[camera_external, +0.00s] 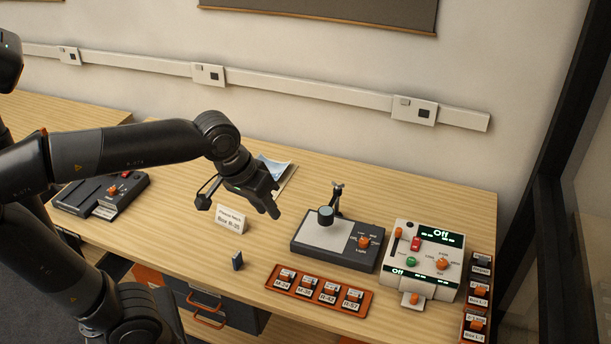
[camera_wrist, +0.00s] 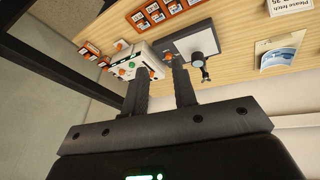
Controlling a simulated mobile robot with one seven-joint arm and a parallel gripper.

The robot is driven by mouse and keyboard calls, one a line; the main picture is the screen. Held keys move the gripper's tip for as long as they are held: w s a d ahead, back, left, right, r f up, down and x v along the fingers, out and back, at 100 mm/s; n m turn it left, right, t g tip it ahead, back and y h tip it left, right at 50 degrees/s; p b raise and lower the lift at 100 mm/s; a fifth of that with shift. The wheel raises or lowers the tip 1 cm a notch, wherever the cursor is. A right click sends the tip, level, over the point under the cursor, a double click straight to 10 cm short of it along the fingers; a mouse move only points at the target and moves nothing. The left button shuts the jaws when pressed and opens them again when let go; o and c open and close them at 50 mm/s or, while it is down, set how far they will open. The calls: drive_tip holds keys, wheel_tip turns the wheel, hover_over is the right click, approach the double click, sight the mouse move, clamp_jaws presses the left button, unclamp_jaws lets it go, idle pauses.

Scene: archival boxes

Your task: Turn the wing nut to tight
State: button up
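A small dark piece that looks like the wing nut (camera_external: 338,187) sits at the top of a thin post on the grey device (camera_external: 311,248) with a white plate. A dark round head (camera_external: 326,215) is on the same post. In the wrist view the wing-shaped piece (camera_wrist: 206,76) shows below the round head (camera_wrist: 203,56), right of my fingers. It is too small to tell how it is turned. My gripper (camera_external: 272,205) is in the air to the left of the post, apart from it. In the wrist view my gripper (camera_wrist: 160,65) has its two fingers apart with nothing held.
Right of the device stands a white control box (camera_external: 424,262) reading "Off". The wall is behind the table.

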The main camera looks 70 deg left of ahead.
drive_tip(key=w+a+r+n+g, duration=0.1)
drive_tip(key=w+a+n, duration=0.2)
drive_tip(key=w, duration=0.2)
drive_tip(key=w+a+r+n, duration=0.1)
drive_tip(key=w+a+n, duration=0.2)
drive_tip(key=w, duration=0.2)
drive_tip(key=n+g, duration=0.3)
drive_tip(key=n, duration=1.2)
hover_over(338, 186)
wheel_tip(338, 186, down, 13)
wheel_tip(338, 186, down, 11)
drive_tip(key=shift+a+r, duration=0.1)
drive_tip(key=shift+r, duration=0.05)
drive_tip(key=shift+c, duration=0.5)
clamp_jaws()
